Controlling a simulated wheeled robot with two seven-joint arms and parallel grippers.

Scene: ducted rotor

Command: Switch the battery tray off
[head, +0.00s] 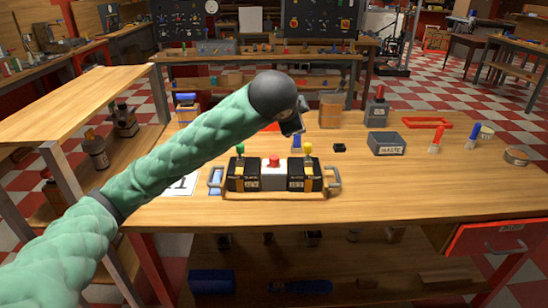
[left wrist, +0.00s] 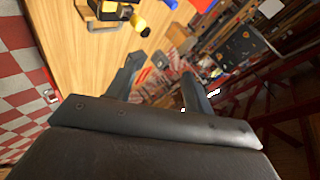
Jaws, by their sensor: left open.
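The battery tray (head: 331,190) sits on the wooden bench with a metal handle at each end. It holds two black batteries, left (head: 239,178) and right (head: 298,178), with a grey box (head: 273,181) bearing a red knob (head: 273,162) between them. A green knob (head: 240,149) and a yellow knob (head: 308,148) stand above the batteries. My left gripper (head: 298,122) is above and behind the tray, apart from it. In the left wrist view its fingers (left wrist: 160,85) are open and empty, and part of the tray (left wrist: 103,13) shows at the top edge. My right gripper is out of view.
A grey labelled bin (head: 386,145), a red frame (head: 427,123), a red-topped grey device (head: 377,108) and red and blue markers stand to the right. A wooden block (head: 331,110) is behind. The bench front right is clear.

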